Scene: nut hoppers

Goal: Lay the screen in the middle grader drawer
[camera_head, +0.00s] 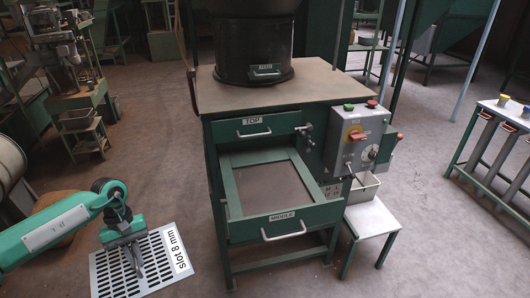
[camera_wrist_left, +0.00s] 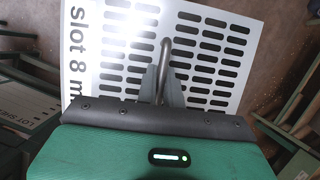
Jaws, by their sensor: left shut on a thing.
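The screen (camera_head: 158,255) is a flat grey metal sheet with rows of slots and a white label reading "slot 8 mm". My left gripper (camera_head: 133,243) is shut on the screen's bent handle and holds it at the lower left, to the left of the grader. In the left wrist view the screen (camera_wrist_left: 215,45) fills the top, and the left gripper (camera_wrist_left: 162,88) grips its handle (camera_wrist_left: 164,60). The middle drawer (camera_head: 285,224), labelled MIDDLE, is pulled out and shows an open frame with no screen in it. My right gripper is not in view.
The top drawer (camera_head: 254,128) is shut above the middle drawer. A grey control box (camera_head: 357,140) with knobs sits at the grader's right. A small stool (camera_head: 370,218) with a metal bin (camera_head: 361,188) stands below it. Open floor lies between the screen and the grader.

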